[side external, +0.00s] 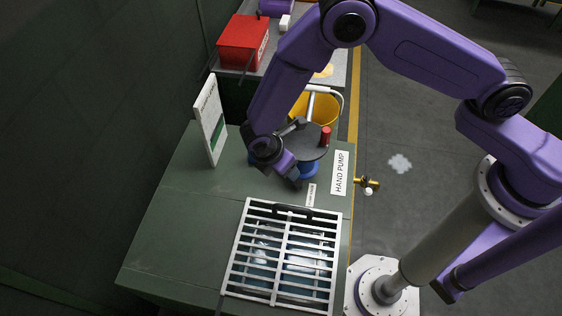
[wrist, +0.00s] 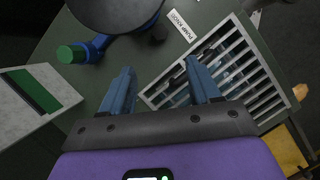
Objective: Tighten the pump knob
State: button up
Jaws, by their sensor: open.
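The hand pump stands on the green bench, with a dark round top (side external: 312,143) and a blue body (side external: 309,170). In the wrist view the pump's dark disc (wrist: 115,12) is at the top edge, with a green-capped blue branch (wrist: 72,53) at left. A small dark part (wrist: 159,33), possibly the pump knob, sits beside the label reading PUMP KNOB (wrist: 179,25). My gripper (wrist: 160,67) is open and empty, its two blue fingers apart above the bench. In the side view my gripper (side external: 296,182) is low beside the pump and hides part of it.
A white slatted grate (side external: 285,252) lies in front of the pump. A HAND PUMP label (side external: 340,173) and a brass tap (side external: 367,183) are at the bench's right edge. An upright white board (side external: 210,122) stands at left. A yellow bucket (side external: 318,107) and red box (side external: 243,40) are behind.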

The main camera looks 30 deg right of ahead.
aim_at(298, 182)
jog(key=shift+v, duration=0.85)
jog(key=s+d+n+t+y, duration=0.3)
jog(key=s+d+n, duration=0.2)
jog(key=n, duration=0.7)
jog(key=x, duration=1.7)
jog(key=shift+w+d+f, duration=0.1)
jog(key=shift+d+f, duration=0.05)
